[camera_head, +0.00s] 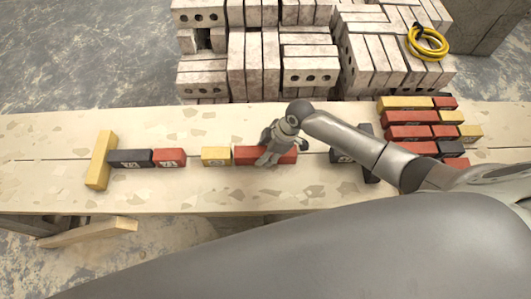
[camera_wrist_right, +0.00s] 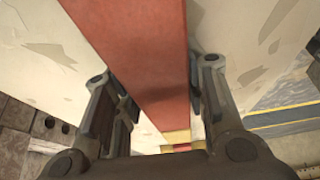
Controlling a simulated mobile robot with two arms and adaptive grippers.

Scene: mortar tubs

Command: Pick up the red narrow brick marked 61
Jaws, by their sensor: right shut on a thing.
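A long red brick (camera_head: 243,156) lies on the plank bench, in line with the other bricks. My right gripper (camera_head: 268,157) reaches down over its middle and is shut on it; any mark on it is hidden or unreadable. In the right wrist view the red brick (camera_wrist_right: 140,45) runs between the two fingers of my right gripper (camera_wrist_right: 160,100). I cannot tell whether it is lifted off the bench. A short red brick (camera_head: 169,157) with a pale mark, too small to read, lies further left. My left gripper is not in view.
A yellow brick (camera_head: 216,156) sits close to the held brick's left end. A black brick (camera_head: 130,158) and a crosswise yellow brick (camera_head: 100,160) lie further left. Dark bricks (camera_head: 342,157) lie right, partly behind my arm. Stacked bricks (camera_head: 405,117) fill the bench's right end. Grey blocks (camera_head: 250,65) stand behind.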

